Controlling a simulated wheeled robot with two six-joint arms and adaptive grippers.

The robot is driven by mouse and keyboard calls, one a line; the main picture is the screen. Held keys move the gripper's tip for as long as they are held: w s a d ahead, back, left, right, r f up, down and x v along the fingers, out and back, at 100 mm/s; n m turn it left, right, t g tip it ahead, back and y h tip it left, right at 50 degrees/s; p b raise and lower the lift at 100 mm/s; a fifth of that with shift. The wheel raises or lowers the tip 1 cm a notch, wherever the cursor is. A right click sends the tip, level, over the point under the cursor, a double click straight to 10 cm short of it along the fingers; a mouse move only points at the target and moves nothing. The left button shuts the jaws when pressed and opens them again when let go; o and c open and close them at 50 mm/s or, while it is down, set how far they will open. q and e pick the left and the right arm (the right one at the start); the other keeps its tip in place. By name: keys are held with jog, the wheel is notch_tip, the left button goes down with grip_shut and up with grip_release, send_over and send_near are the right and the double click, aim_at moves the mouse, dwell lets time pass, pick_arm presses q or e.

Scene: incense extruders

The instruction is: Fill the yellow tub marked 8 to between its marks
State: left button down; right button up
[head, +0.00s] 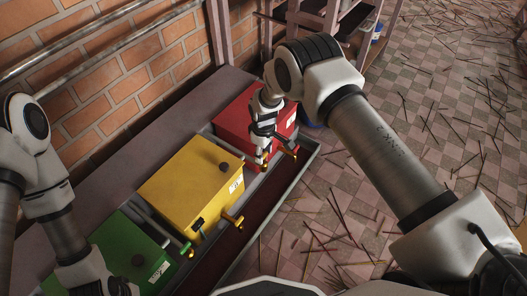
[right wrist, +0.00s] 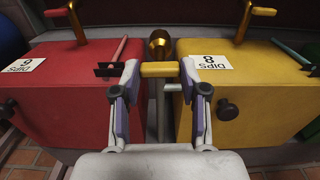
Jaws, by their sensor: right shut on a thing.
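The yellow tub (head: 190,180) stands in the middle of the row in the head view. In the right wrist view the yellow tub (right wrist: 240,105) is at the right, with a white label (right wrist: 210,61) reading "DIPS 8". A teal rod (right wrist: 291,52) with a black clip lies on it. My right gripper (right wrist: 160,72) is shut on a brass handle (right wrist: 158,69) in the gap between the red and yellow tubs. In the head view this gripper (head: 264,155) is beside the red tub. My left arm shows at the left, but its fingers are out of view.
The red tub (head: 247,118), labelled 6 in the wrist view, is behind the yellow one. A green tub (head: 130,255) stands in front. Brass taps (head: 235,221) stick out over a dark trough (head: 262,205). Sticks litter the tiled floor; a brick wall is at the left.

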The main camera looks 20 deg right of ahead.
aim_at(264, 155)
jog(key=shift+m, duration=0.3)
jog(key=o, duration=1.1)
jog(key=shift+o, duration=0.2)
notch_tip(264, 155, up, 12)
